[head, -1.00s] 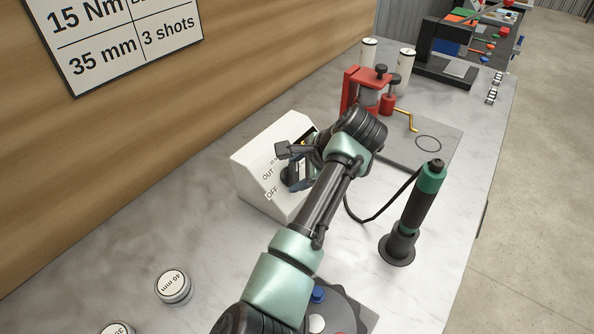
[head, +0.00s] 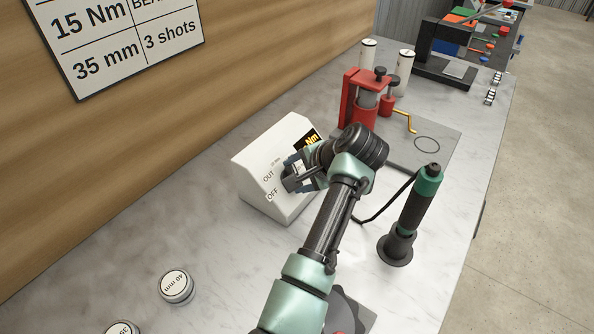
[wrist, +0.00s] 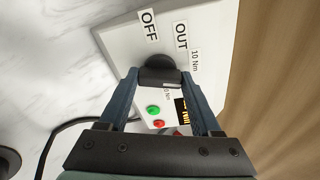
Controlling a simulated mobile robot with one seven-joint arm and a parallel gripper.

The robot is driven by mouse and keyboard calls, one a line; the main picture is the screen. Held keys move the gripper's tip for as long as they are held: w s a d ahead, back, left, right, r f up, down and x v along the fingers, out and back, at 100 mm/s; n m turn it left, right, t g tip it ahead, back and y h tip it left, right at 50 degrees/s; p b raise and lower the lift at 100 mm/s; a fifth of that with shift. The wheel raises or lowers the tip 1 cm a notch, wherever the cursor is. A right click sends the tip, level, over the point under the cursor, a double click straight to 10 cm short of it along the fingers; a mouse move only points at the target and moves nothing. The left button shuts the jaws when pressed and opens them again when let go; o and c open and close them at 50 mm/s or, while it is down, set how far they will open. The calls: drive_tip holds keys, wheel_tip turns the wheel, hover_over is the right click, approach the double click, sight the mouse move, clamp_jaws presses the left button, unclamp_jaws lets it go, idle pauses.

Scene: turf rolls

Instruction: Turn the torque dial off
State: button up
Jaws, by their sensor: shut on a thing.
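The torque dial (wrist: 160,72) is a dark knob on the sloped face of a white control box (head: 262,160). In the wrist view it sits between my two fingertips, near the labels OFF, OUT and 10 Nm. My gripper (wrist: 160,80) is shut on the dial, one finger on each side. In the head view my gripper (head: 298,176) is at the box face and mostly covers the dial. I cannot tell exactly which label the dial points to. A green button (wrist: 153,111), a red button (wrist: 158,124) and part of a display (wrist: 182,112) show below the dial.
A green and black driver (head: 418,205) stands in a holder right of the box, with a black cable. A red clamp fixture (head: 362,100) stands behind. Round 40 mm pieces (head: 176,286) lie front left. The counter between them and the box is clear.

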drive_tip(key=n, duration=0.5)
drive_tip(key=shift+d+f+n+t+y+b, duration=0.1)
drive_tip(key=shift+f+n+t+y+b, duration=0.05)
drive_tip(key=shift+n+t+y+b, duration=0.2)
drive_tip(key=n+y+b, duration=0.1)
drive_tip(key=n+b, duration=0.1)
drive_tip(key=n, duration=0.3)
drive_tip(key=shift+f+n+b, duration=0.1)
drive_tip(key=shift+n+b, duration=0.15)
drive_tip(key=shift+b, duration=0.1)
drive_tip(key=n+y+b, duration=0.1)
drive_tip(key=n+b, duration=0.3)
drive_tip(key=n, duration=0.1)
drive_tip(key=shift+d+n, duration=0.1)
drive_tip(key=shift+n, duration=0.3)
drive_tip(key=n+b, duration=0.3)
drive_tip(key=shift+n+y, duration=0.25)
drive_tip(key=shift+n, duration=0.15)
drive_tip(key=shift+n+b, duration=0.4)
drive_tip(key=shift+n, duration=0.3)
drive_tip(key=shift+r, duration=0.2)
drive_tip(key=o, duration=1.4)
wheel_tip(320, 180, up, 10)
